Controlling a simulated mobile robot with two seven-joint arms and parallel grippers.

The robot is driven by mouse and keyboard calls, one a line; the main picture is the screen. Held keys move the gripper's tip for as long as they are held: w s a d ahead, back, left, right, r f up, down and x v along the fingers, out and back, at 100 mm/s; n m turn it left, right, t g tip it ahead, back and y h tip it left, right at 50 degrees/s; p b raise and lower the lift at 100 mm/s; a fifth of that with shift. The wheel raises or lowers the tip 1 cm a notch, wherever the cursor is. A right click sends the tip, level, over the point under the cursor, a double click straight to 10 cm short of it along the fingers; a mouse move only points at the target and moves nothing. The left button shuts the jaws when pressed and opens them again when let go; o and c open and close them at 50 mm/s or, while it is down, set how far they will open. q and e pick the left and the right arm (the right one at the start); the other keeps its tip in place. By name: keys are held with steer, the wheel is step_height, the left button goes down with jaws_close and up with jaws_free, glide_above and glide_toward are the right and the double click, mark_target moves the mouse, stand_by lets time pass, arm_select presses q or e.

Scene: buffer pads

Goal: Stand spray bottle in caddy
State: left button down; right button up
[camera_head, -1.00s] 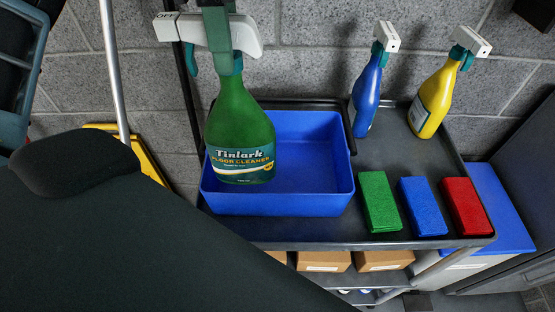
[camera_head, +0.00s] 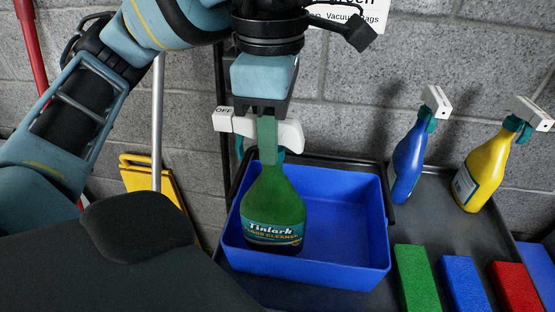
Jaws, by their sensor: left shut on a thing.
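The green spray bottle (camera_head: 272,203) has a white spray head and a label reading Tinlark floor cleaner. It is upright at the left part of the blue caddy (camera_head: 352,274), an open rectangular bin on the cart. The bottle's lower end overlaps the caddy's inside; whether it touches the floor I cannot tell. My left gripper (camera_head: 267,138) comes down from above and is shut on the bottle at its spray head and neck. My right gripper is not in view.
A blue spray bottle (camera_head: 409,155) and a yellow one (camera_head: 484,170) stand on the grey cart tray (camera_head: 431,213) right of the caddy. Green (camera_head: 417,279), blue (camera_head: 465,283) and red (camera_head: 515,286) pads lie in front of them. A block wall is close behind.

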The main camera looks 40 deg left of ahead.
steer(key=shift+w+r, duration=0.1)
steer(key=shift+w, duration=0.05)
arm_select(q)
steer(key=shift+f, duration=1.85)
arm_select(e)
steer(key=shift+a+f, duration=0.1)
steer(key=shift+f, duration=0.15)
arm_select(q)
steer(key=shift+f, duration=0.1)
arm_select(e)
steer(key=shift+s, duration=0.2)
arm_select(q)
steer(key=c, duration=1.1)
jaws_free()
steer(key=shift+b, duration=0.3)
step_height(320, 180, up, 11)
steer(key=p, duration=0.3)
steer(key=shift+s+r, duration=0.1)
steer(key=shift+r, duration=0.5)
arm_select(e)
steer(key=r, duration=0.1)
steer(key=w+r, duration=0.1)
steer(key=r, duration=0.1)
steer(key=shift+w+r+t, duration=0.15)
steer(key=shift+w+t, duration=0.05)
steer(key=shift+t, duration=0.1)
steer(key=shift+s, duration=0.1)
